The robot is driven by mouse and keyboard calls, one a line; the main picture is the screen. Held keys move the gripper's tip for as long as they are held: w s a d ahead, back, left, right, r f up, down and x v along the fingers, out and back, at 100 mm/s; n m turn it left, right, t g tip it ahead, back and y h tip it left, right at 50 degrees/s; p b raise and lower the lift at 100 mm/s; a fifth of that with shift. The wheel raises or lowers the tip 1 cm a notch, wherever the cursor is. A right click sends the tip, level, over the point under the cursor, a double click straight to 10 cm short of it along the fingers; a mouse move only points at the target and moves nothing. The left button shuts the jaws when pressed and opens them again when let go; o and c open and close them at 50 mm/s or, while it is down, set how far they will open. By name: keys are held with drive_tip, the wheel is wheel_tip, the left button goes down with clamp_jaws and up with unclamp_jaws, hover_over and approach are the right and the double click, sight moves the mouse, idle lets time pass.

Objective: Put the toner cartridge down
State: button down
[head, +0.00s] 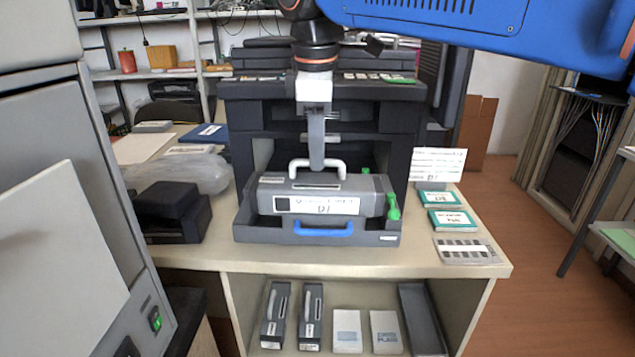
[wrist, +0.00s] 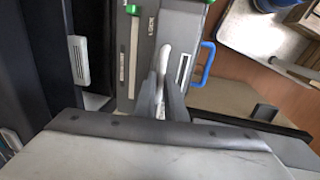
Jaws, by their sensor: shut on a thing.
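My gripper (head: 316,168) comes down from above and is shut on the white handle. In the wrist view the fingers (wrist: 165,95) close around the handle, with the cartridge (wrist: 190,30) beneath. Whether the cartridge's underside touches the tray floor is hidden by the tray's front wall.
The black printer (head: 325,105) stands right behind the tray. A black box (head: 172,212) and clear plastic wrap are to the left. Green-and-white boxes (head: 452,219) and a white sign (head: 438,164) stand to the right. The shelf below holds more cartridges (head: 275,315) and boxes.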

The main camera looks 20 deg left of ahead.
sight(317, 179)
drive_tip(key=shift+f, duration=2.55)
drive_tip(key=shift+f, duration=0.1)
drive_tip(key=c, duration=1.8)
unclamp_jaws()
drive_tip(key=r, duration=0.4)
drive_tip(key=s+r, duration=0.1)
drive_tip(key=r, duration=0.3)
drive_tip(key=s+r, duration=0.1)
drive_tip(key=r, duration=0.3)
drive_tip(key=shift+d, duration=0.25)
